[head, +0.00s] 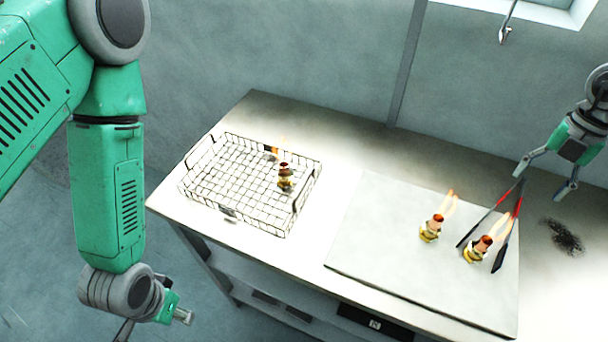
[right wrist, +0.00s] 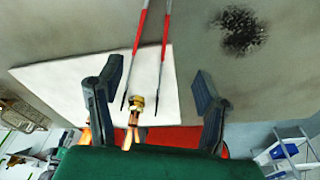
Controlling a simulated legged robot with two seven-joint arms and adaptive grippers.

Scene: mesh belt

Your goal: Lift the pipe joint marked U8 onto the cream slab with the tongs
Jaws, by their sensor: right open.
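Red-handled tongs (head: 509,222) with dark tips are on the cream slab (head: 375,235). Their two legs lie on either side of a brass and copper pipe joint (head: 477,250); I cannot tell whether they touch it. The right wrist view also shows the tongs (right wrist: 166,40) and this joint (right wrist: 136,104). A second joint (head: 431,229) stands on the slab to the left. A third joint (head: 285,176) stands in the wire basket. No U8 mark is readable. My right gripper (head: 543,180) is open near the tongs' upper end. My left gripper (head: 155,320) is at the bottom left, partly cut off.
The wire basket (head: 228,212) stands on the left of the metal table (head: 330,150), with a dark orange-tipped item (head: 271,150) inside. Pale orange flame-like wisps rise by the joints. A black speckled patch (head: 563,236) lies right of the slab. Bare table lies between basket and slab.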

